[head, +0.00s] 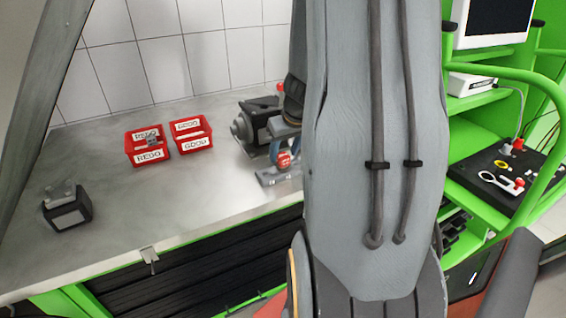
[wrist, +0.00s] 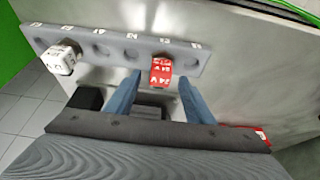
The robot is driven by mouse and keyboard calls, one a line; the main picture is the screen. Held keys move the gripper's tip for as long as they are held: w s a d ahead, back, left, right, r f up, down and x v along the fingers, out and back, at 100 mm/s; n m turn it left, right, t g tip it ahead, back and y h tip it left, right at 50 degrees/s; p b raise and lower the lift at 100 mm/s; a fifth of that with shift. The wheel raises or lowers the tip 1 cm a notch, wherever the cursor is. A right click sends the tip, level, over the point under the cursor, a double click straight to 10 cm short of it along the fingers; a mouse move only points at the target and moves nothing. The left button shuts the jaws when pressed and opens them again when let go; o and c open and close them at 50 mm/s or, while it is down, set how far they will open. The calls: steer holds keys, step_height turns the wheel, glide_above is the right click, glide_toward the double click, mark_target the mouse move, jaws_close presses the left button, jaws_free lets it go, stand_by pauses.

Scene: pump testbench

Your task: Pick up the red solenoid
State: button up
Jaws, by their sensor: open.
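The red solenoid (wrist: 160,72), with white lettering, sits at the grey rack with a row of holes (wrist: 105,44). In the head view the red solenoid (head: 284,160) shows just below the blue fingers, at the rack (head: 272,180). My gripper (wrist: 160,78) is open, with its two blue fingers to the left and right of the solenoid, tips near its sides. I cannot tell whether they touch it. A white solenoid (wrist: 60,57) stands at the rack's left end in the wrist view. My arm hides the rack's right part in the head view.
Red bins labelled REDO (head: 148,158) and GOOD (head: 191,146) stand on the steel bench; a grey part lies in REDO. A dark motor-like unit (head: 246,128) is behind the rack. A dark box (head: 67,210) is at the left. The bench's front left is mostly clear.

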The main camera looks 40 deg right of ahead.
mark_target(283, 155)
steer(key=shift+x, duration=1.35)
steer(key=shift+c, duration=0.3)
steer(key=c, duration=0.9)
steer(key=shift+r, duration=0.15)
step_height(283, 155, up, 10)
steer(key=shift+f+p, duration=0.1)
steer(key=shift+p, duration=0.65)
